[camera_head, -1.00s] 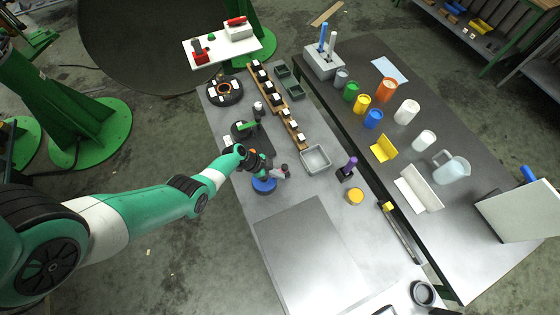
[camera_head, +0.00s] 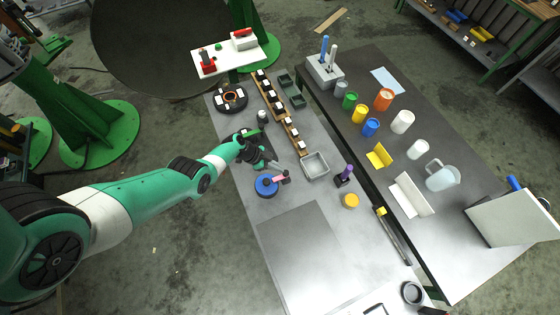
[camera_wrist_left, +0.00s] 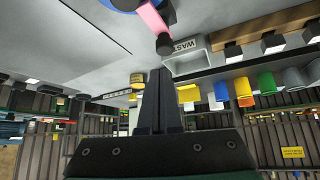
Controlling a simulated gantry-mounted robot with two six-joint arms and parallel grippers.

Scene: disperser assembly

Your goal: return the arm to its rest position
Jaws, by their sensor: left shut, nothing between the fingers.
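My left arm (camera_head: 130,207) reaches in from the left in the head view, green and white. Its dark left gripper (camera_head: 276,166) is over the near-left part of the grey table, just above a blue round piece (camera_head: 264,187) in the picture. In the left wrist view the gripper's fingers (camera_wrist_left: 160,78) are together with nothing between them. The blue piece also shows at the top of that view (camera_wrist_left: 121,4), with a pink bar (camera_wrist_left: 151,18) ending in a dark knob. The gripper looks apart from them. My right gripper is not in view.
A grey tray (camera_head: 306,173) is right of the gripper; its label in the wrist view begins "WAST". A green-handled item (camera_head: 251,133), a purple-topped item (camera_head: 347,172) and a yellow cap (camera_head: 351,201) stand nearby. Several coloured cups stand on the dark table (camera_head: 455,265).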

